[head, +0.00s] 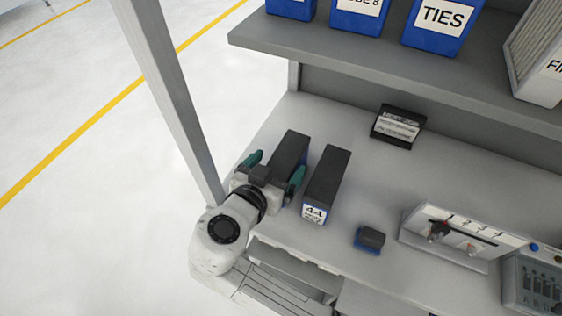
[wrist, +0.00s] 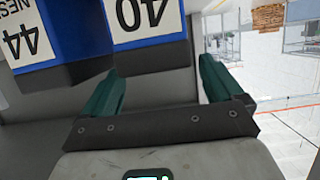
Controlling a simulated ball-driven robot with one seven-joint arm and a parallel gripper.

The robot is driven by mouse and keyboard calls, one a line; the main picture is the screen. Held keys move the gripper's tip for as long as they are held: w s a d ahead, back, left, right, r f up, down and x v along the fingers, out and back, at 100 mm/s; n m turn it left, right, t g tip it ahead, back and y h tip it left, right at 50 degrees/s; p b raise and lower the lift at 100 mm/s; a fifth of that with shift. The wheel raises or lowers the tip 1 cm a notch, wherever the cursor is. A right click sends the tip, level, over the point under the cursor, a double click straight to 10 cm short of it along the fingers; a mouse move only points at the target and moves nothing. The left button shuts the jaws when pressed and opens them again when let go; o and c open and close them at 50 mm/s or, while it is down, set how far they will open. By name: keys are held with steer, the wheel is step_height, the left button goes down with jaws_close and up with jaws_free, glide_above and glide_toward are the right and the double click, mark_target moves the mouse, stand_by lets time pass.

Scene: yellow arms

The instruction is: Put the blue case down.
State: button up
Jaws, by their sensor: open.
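Two long cases with dark tops and blue ends sit side by side on the grey bench. The left case (head: 289,150) shows a white label reading 40 in the wrist view (wrist: 146,22). The right case (head: 328,175) is labelled 44 and also shows in the wrist view (wrist: 38,30). My gripper (head: 277,168) is open at the near end of the case labelled 40, its green fingers apart on either side of that end. In the wrist view my gripper's fingers (wrist: 158,78) are empty. The underside of the case labelled 40 is hidden in the head view.
A small dark and blue block (head: 370,239) and a control panel (head: 458,238) stand to the right. A black labelled box (head: 397,127) is at the back. A shelf (head: 400,75) with blue bins overhangs the bench. A grey post (head: 170,95) rises close to my arm.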

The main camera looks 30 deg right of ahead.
steer(key=b+v, duration=0.2)
steer(key=v, duration=0.7)
